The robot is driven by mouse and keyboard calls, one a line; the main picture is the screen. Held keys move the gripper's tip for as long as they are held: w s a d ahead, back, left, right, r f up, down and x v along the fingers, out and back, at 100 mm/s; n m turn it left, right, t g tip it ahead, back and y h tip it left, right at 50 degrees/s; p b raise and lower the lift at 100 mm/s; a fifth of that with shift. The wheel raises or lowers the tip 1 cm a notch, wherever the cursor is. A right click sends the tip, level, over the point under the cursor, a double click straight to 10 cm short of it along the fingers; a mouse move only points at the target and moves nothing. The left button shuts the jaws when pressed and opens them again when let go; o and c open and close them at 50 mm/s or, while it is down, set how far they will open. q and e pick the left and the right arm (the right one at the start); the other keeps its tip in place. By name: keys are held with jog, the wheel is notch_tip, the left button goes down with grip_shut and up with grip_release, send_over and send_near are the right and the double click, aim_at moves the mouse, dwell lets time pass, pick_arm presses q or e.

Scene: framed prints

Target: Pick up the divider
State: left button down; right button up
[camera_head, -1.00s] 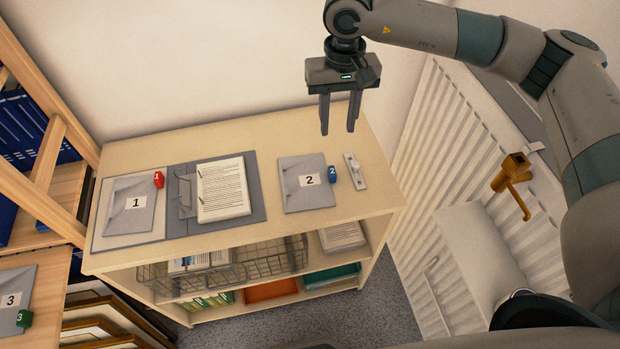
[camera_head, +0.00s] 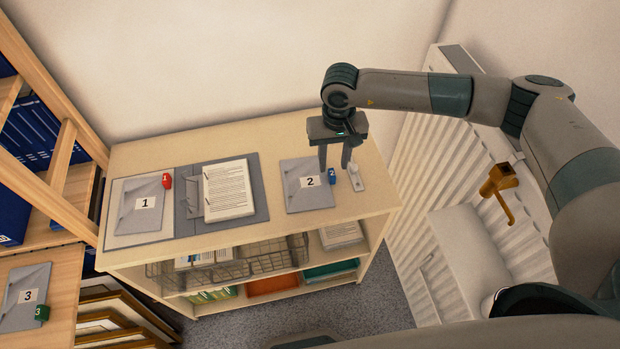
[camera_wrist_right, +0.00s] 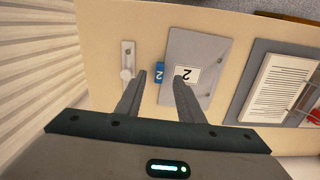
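Several flat grey dividers carry number labels. Divider 2 (camera_head: 296,198) lies on the shelf top, with a small blue block marked 2 (camera_head: 332,173) at its right edge; both show in the right wrist view, the divider (camera_wrist_right: 190,50) and the blue block (camera_wrist_right: 160,68). Divider 1 (camera_head: 133,213) lies at the left with a red block (camera_head: 166,181). Divider 3 (camera_head: 22,317) is on the lower left wooden surface with a green block (camera_head: 41,313). My right gripper (camera_head: 334,160) is open and empty, above the blue block and divider 2's right edge. My left gripper is out of view.
An open binder with printed pages (camera_head: 229,190) lies left of divider 2. A small white fitting (camera_head: 357,180) sits right of the blue block. A wire basket (camera_head: 215,268) is on the shelf below. A white radiator (camera_head: 425,150) stands at the right.

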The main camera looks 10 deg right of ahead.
aim_at(333, 174)
jog(key=shift+f+p, duration=0.95)
jog(key=shift+p, duration=0.15)
notch_tip(333, 174, down, 2)
jog(key=shift+f+p, duration=0.1)
jog(key=shift+p, duration=0.45)
jog(key=shift+w+f, duration=0.1)
jog(key=shift+f, duration=0.45)
grip_shut()
